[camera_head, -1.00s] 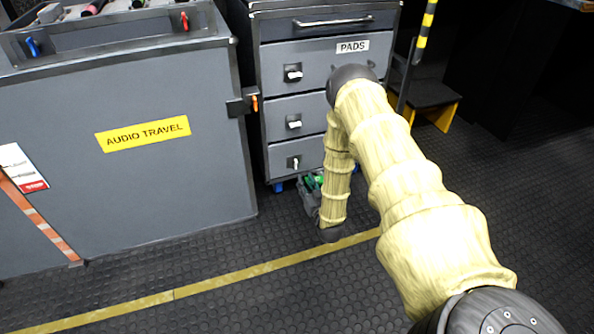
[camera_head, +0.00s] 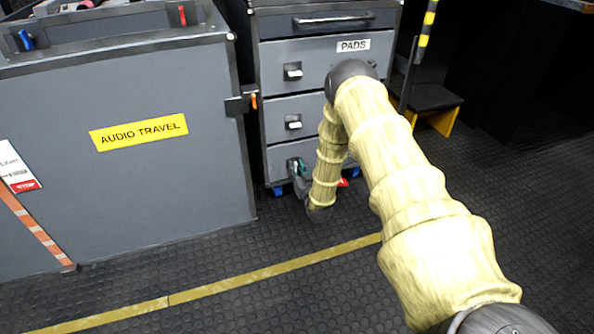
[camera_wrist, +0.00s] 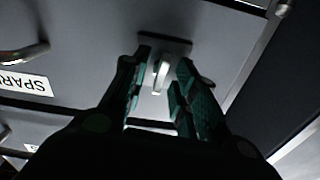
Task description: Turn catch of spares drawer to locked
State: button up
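The spares drawer (camera_wrist: 60,60) fills the wrist view, its "SPAR…" label (camera_wrist: 25,81) upside down and cut off by the edge. Its catch, a light upright lever (camera_wrist: 160,76) on a square plate, sits between the green ridged fingers of my gripper (camera_wrist: 162,84). The fingers are open, one on each side of the lever, with small gaps visible; contact cannot be made out. In the head view my gripper (camera_head: 298,170) is at the bottom drawer's front, hiding its catch, and my forearm hides part of that drawer.
Two drawers above carry similar catches (camera_head: 293,72), (camera_head: 293,123); one has a PADS label (camera_head: 353,45). The grey Audio Travel case (camera_head: 140,180) stands close on the left, with an orange-tipped latch (camera_head: 254,101). A black step (camera_head: 432,98) is at right. The foreground floor is clear.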

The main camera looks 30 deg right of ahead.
grip_shut()
jog(key=shift+d+r+m, duration=0.1)
jog(key=shift+r+m, duration=0.05)
jog(key=shift+m, duration=0.15)
jog(key=m+p, duration=0.3)
jog(key=m, duration=0.2)
jog(key=shift+d, duration=0.15)
jog(key=m, duration=1.1)
jog(key=shift+w+d, duration=0.1)
jog(key=shift+d, duration=0.05)
jog(key=shift+b, duration=0.3)
